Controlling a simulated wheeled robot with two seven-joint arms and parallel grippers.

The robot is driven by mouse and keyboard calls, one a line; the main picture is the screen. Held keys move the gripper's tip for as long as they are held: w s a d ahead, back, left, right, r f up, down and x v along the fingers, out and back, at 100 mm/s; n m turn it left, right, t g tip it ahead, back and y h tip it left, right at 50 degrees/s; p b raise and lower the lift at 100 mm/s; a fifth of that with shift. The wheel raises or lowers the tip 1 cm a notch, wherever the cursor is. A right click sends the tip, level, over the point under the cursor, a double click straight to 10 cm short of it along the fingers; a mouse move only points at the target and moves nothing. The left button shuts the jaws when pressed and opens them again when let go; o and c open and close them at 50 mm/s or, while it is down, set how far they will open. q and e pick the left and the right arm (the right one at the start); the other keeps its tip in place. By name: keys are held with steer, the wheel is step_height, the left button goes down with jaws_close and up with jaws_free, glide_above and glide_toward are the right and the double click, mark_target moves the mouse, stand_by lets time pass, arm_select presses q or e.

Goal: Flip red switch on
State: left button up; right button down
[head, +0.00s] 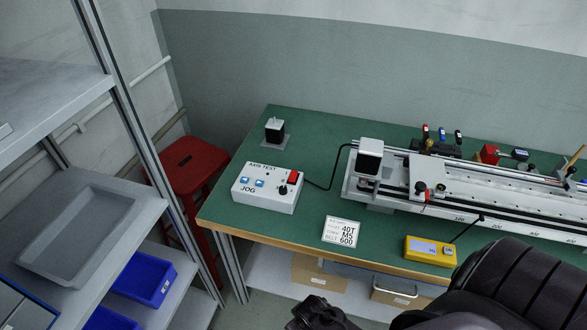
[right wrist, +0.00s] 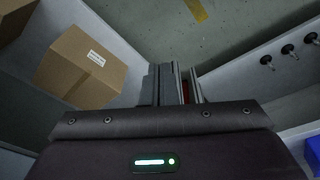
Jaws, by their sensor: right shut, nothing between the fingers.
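The red switch (head: 293,176) sits on the top right of a white control box (head: 264,204) marked "AXIS TEST" and "JOG". It is small, and I cannot tell its position. The box also has two blue buttons (head: 252,182) and a black knob (head: 283,190). My right arm comes in from the lower right of the head view. Its dark gripper end is at the bottom edge, below the table edge and apart from the box. In the right wrist view my right gripper (right wrist: 160,84) is shut and empty, with floor and shelf behind it. My left gripper is not in view.
The green table (head: 320,125) holds a gantry rail (head: 480,205), a label card (head: 342,232) and a yellow device (head: 430,251). A red stool (head: 188,163) and a shelf rack stand left. A cardboard box (right wrist: 82,66) lies on the under-table shelf. A cable leaves the control box.

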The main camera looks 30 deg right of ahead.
steer(key=w+d+r+m+t+p, duration=0.1)
steer(key=w+r, duration=0.4)
steer(key=r, duration=0.6)
steer(key=w+r+p, duration=0.1)
steer(key=w+r, duration=0.3)
steer(key=r, duration=0.7)
step_height(320, 180, up, 22)
steer(key=m+h+p, duration=0.2)
steer(key=m+h, duration=0.1)
steer(key=m, duration=0.7)
glide_above(295, 172)
steer(key=s+a, duration=0.4)
steer(key=shift+w+f+g, duration=0.1)
steer(key=shift+w+g, duration=0.15)
steer(key=shift+g, duration=0.05)
steer(key=x, duration=0.4)
steer(key=p+x, duration=0.1)
steer(key=x, duration=0.9)
steer(key=shift+a+f, duration=0.1)
steer(key=shift+a, duration=0.2)
steer(key=shift+y, duration=0.3)
